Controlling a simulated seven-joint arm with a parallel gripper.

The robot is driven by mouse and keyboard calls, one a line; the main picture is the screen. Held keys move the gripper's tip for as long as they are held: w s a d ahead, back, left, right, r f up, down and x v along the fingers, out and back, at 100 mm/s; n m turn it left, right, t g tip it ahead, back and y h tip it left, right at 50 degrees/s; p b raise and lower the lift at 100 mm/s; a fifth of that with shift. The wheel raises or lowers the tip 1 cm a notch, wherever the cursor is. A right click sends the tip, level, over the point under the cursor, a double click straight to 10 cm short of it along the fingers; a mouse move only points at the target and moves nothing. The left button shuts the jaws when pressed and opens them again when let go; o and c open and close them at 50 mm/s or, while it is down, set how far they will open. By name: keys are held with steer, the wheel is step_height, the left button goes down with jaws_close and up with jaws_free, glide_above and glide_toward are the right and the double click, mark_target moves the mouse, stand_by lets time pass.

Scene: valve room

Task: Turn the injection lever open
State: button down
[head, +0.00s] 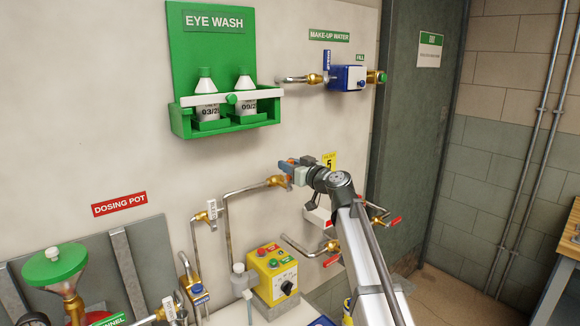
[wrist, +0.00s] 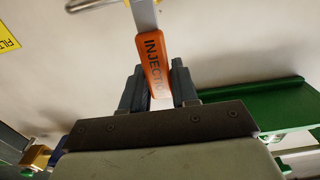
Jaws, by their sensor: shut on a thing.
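In the head view my gripper (head: 291,170) is at the wall by a brass valve (head: 276,181) on a bent steel pipe. A small bit of orange shows at the fingers there. My gripper and wrist hide most of the lever and part of the valve in the head view.
A green eye wash station (head: 222,60) hangs above left. A yellow control box (head: 272,270) stands below. Red-handled valves (head: 381,219) lie behind my arm. A blue make-up water valve (head: 347,78) is above right. A green funnel (head: 55,265) is at lower left.

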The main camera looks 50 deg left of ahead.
steer(key=shift+w, duration=0.1)
steer(key=w+f+m, duration=0.7)
steer(key=m, duration=1.1)
steer(key=shift+w+f, duration=0.3)
steer(key=shift+f, duration=0.2)
stand_by(0.4)
steer(key=c, duration=0.9)
jaws_free()
steer(key=shift+c, duration=0.2)
steer(key=d, duration=1.4)
